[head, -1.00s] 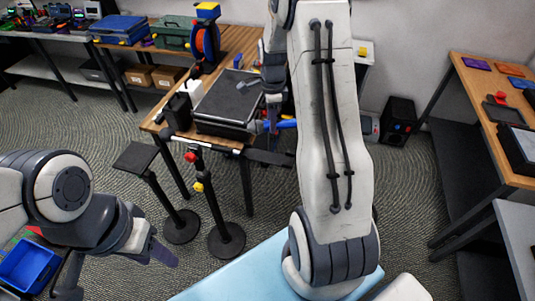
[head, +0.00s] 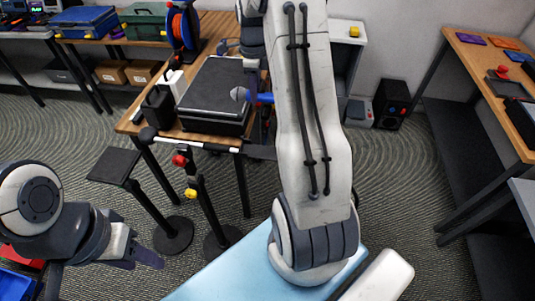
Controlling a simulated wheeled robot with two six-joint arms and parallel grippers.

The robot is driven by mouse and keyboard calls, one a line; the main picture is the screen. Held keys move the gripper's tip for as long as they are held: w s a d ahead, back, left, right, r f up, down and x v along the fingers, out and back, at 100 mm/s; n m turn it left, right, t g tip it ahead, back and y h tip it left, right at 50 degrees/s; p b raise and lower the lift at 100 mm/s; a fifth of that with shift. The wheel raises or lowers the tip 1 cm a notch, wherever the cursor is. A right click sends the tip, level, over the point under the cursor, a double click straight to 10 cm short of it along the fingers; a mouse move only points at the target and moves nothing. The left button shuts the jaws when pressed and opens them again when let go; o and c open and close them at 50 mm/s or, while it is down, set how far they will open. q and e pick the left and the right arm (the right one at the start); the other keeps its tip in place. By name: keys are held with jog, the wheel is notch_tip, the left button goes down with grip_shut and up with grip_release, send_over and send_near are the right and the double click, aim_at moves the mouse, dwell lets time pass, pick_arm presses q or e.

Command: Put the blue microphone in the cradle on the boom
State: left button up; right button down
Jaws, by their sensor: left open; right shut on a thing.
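The blue microphone (head: 264,98) has a grey round head pointing left and lies about level in front of the black case's right side. My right gripper (head: 265,84) is shut on it, mostly hidden behind my large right arm. The boom (head: 215,147) is a roughly level bar on a black stand with a red knob (head: 180,160) and a yellow knob. Its right end goes behind my arm, and I cannot make out the cradle. The microphone appears above the boom's right part, apart from it. My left gripper (head: 140,262) is open and empty at lower left.
A black case (head: 215,85) and an orange cable reel (head: 182,30) stand on the wooden table. A second stand with a flat black top (head: 114,165) is left of the boom stand. A speaker (head: 392,103) stands on the floor at right. Another table is far right.

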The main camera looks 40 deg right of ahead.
jog(key=shift+s+a+f, duration=0.1)
jog(key=shift+s+f, duration=0.15)
jog(key=shift+s, duration=0.05)
jog(key=s+a+f+p, duration=0.1)
jog(key=s+f, duration=0.1)
jog(key=s, duration=0.1)
jog(key=s+a+f+p, duration=0.1)
jog(key=s+f, duration=0.1)
jog(key=s, duration=0.2)
jog(key=s+a+f+p, duration=0.1)
jog(key=s+f+p, duration=0.1)
jog(key=s, duration=0.1)
jog(key=shift+s+a+f, duration=0.2)
jog(key=shift+a+f, duration=0.05)
jog(key=shift+a, duration=0.05)
notch_tip(320, 180, down, 3)
jog(key=shift+p, duration=0.6)
jog(key=shift+f, duration=0.5)
jog(key=shift+c, duration=2.2)
grip_release()
jog(key=shift+f, duration=0.1)
